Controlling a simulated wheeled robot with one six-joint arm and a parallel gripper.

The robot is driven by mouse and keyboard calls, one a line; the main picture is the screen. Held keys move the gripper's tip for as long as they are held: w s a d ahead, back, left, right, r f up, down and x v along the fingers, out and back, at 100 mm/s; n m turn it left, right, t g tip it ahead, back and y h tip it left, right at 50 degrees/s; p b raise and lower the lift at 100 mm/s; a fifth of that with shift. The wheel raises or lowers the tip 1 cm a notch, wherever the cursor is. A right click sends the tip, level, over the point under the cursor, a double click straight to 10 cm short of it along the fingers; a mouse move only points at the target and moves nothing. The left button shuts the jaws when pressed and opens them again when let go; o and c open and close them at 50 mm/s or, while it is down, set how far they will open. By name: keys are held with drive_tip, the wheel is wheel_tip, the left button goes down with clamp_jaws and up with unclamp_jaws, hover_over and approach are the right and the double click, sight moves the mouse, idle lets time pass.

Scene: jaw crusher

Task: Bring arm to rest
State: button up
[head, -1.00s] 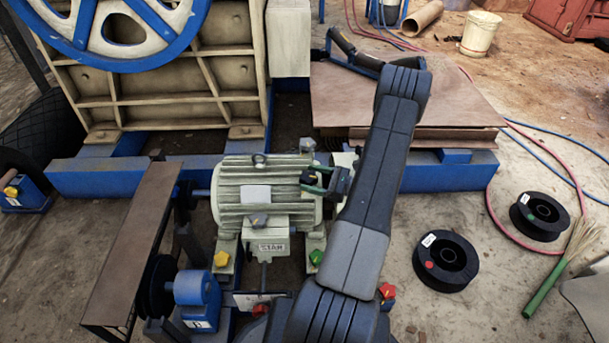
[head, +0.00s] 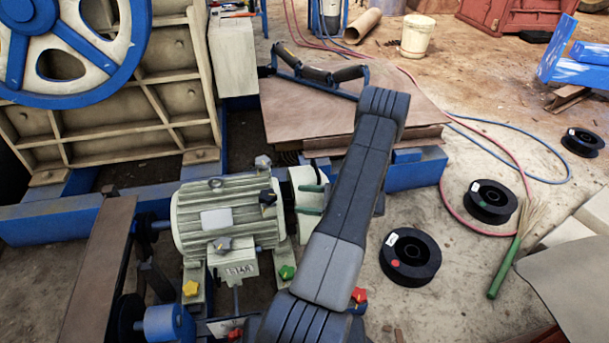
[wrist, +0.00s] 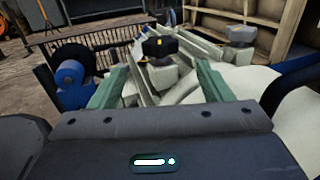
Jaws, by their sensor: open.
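My gripper (head: 311,199) has green fingers and stands at the right end of the pale green motor (head: 215,215), behind my arm in the head view. In the wrist view my gripper (wrist: 160,78) is open, with nothing between its fingers. A black hexagonal knob (wrist: 160,47) stands just beyond the fingertips. In the head view that black knob (head: 267,198) sits on the motor's right side, a little left of the fingers and apart from them. My arm is bent, its forearm largely hiding the gripper's body.
The cream crusher with its blue wheel (head: 68,50) stands left. A brown plate (head: 300,120) with a roller frame (head: 315,72) lies behind my arm. Black spools (head: 410,257), a broom (head: 510,250) and hoses lie right. Yellow, green and red knobs surround the motor's base.

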sight(262, 194)
drive_tip(key=a+b, duration=0.1)
drive_tip(key=a, duration=0.3)
drive_tip(key=w+a, duration=0.1)
drive_tip(key=a, duration=0.4)
drive_tip(key=a+b, duration=0.1)
drive_tip(key=a, duration=0.3)
drive_tip(key=shift+w+a+b, duration=0.3)
drive_tip(key=shift+a+b, duration=0.05)
